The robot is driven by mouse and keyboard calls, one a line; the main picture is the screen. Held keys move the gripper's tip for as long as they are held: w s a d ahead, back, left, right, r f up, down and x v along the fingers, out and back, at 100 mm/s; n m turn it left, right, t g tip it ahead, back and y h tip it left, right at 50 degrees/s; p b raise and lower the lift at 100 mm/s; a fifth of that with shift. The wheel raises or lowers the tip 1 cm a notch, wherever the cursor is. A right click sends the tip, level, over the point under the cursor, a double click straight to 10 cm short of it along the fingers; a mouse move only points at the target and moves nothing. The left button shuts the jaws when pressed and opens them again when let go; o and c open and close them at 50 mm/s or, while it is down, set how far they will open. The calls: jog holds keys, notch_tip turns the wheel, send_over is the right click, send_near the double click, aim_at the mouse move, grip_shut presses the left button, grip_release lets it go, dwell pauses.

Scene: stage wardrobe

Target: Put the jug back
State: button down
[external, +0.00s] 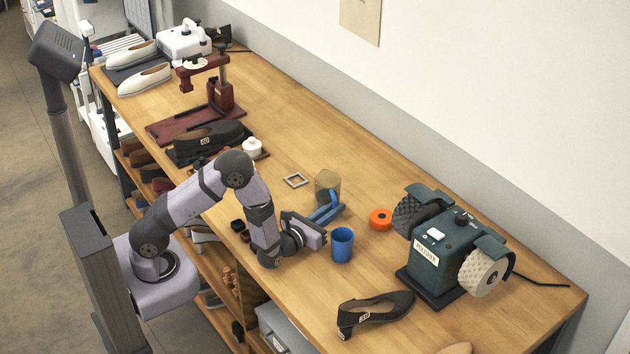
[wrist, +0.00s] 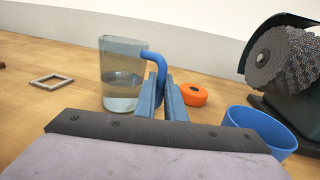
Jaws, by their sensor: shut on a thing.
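The jug (external: 327,187) is a clear, smoky vessel with a blue handle, partly filled with liquid. In the wrist view the jug (wrist: 122,82) stands upright just ahead and left of my fingers, and its base appears to be at the bench surface. My gripper (external: 335,211) has its blue fingers closed on the jug's blue handle (wrist: 154,60). The fingertips also show in the wrist view (wrist: 165,88), where they hide the lower part of the handle. A square metal frame (external: 296,180) lies flat on the bench to the left of the jug.
A blue cup (external: 342,245) stands close to my gripper on the right. An orange ring (external: 381,219) lies beyond it. A green polishing machine (external: 441,250) and a black shoe (external: 375,313) are further right. Bare wood lies around the square frame.

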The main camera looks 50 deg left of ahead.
jog(key=shift+f, duration=0.15)
jog(key=c, duration=1.8)
grip_release()
jog(key=shift+c, duration=0.2)
